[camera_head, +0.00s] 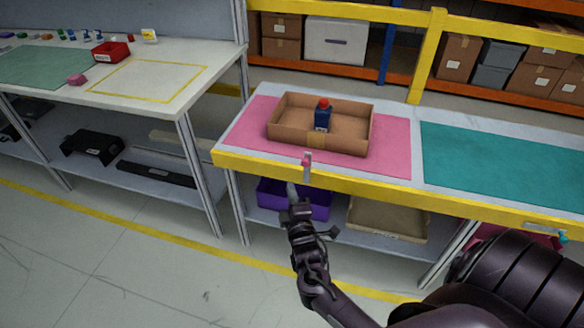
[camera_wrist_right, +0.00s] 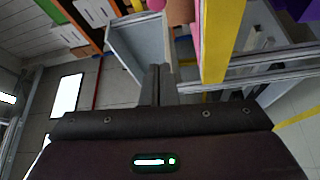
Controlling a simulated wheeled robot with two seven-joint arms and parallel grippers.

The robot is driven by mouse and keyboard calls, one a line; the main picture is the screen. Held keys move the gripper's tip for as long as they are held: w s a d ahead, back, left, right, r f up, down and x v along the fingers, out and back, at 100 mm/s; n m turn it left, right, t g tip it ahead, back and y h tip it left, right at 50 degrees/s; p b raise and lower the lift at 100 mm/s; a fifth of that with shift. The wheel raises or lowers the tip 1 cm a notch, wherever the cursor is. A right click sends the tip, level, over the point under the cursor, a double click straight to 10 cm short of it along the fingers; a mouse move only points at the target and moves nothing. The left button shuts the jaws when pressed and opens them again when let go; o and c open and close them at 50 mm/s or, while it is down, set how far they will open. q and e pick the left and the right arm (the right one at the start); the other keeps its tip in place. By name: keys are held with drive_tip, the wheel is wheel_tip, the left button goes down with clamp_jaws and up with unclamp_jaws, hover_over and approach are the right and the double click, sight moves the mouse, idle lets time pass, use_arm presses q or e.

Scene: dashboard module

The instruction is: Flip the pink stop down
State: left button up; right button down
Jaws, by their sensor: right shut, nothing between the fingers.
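The pink stop (camera_head: 307,160) stands upright at the yellow front edge of the bench, in front of the open cardboard box. A grey piece runs down from it over the yellow edge. My right gripper (camera_head: 291,188) is below and slightly left of the stop in the head view, shut and empty, apart from it in the picture. In the right wrist view its closed fingers (camera_wrist_right: 158,84) point toward the bench edge. A small pink rounded shape (camera_wrist_right: 156,5) at the top of that view may be part of the stop. My left gripper is not in view.
The cardboard box (camera_head: 278,132) on the pink mat (camera_head: 392,147) holds a dark blue item with a red top (camera_head: 323,115). The yellow edge (camera_head: 370,188) runs along the bench front. A purple bin (camera_head: 312,208) is on the lower shelf. The teal mat (camera_head: 500,170) is bare.

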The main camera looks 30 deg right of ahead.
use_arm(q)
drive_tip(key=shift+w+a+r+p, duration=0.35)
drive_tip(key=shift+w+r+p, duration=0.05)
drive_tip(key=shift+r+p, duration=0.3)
use_arm(e)
drive_tip(key=w+d, duration=0.6)
drive_tip(key=shift+w+d, duration=0.3)
drive_tip(key=shift+w, duration=0.05)
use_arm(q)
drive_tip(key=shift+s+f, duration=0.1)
use_arm(e)
drive_tip(key=shift+d, duration=0.1)
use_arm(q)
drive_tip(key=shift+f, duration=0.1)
use_arm(e)
drive_tip(key=shift+s, duration=0.1)
